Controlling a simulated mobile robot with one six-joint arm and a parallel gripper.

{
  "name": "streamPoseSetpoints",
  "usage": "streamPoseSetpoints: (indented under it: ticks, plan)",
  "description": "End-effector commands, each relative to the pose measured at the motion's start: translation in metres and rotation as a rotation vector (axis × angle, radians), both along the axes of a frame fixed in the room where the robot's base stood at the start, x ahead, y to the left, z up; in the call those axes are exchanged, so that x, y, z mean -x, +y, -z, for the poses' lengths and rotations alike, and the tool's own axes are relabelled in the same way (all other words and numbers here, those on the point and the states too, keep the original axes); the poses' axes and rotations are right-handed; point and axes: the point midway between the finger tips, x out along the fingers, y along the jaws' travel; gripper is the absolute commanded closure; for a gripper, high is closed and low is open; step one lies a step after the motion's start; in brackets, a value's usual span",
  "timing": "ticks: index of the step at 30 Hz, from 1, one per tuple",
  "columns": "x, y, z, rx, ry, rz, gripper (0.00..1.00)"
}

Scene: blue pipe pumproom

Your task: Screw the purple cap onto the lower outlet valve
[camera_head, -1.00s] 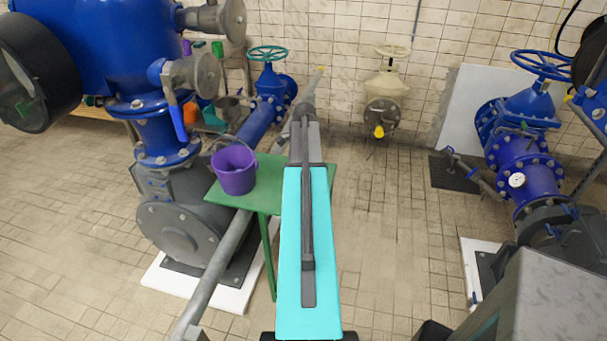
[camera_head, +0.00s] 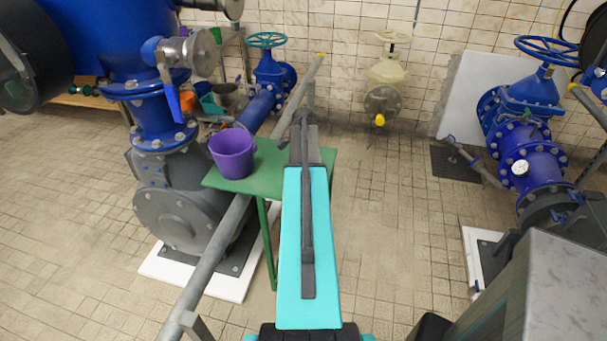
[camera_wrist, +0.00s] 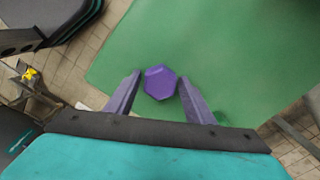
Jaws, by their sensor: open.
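The purple cap (camera_wrist: 160,82) is a small hexagonal piece on the green table (camera_wrist: 235,55) in the wrist view. My gripper (camera_wrist: 158,84) is open, its two dark fingers on either side of the cap; I cannot tell whether they touch it. In the head view my arm hides the cap and the gripper. The table (camera_head: 270,163) stands beside the grey pipe. I cannot say for sure which fitting is the lower outlet valve; a small blue-handled valve (camera_head: 187,53) sits on the blue vessel at the left.
A purple bucket (camera_head: 233,154) stands on the table's left part. A grey diagonal pipe (camera_head: 215,265) runs along the table. A cream valve (camera_head: 388,75) is at the back wall, and blue valve piping (camera_head: 525,150) stands at the right. The tiled floor between is clear.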

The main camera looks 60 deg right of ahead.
Motion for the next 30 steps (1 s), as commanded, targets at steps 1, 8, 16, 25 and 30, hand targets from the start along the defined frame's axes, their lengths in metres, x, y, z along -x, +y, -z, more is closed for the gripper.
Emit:
streamPoseSetpoints:
  ticks: [1,8,16,25,30]
  plan:
    - [0.000,0.000,0.007,0.000,0.000,0.000,0.52]
    - [0.000,0.001,0.017,-0.003,0.002,-0.001,0.52]
    - [0.000,0.001,0.019,-0.002,0.001,-0.001,0.52]
    - [-0.002,0.001,0.020,-0.001,-0.002,-0.002,0.87]
    - [-0.003,0.001,0.016,-0.002,-0.003,-0.002,0.87]
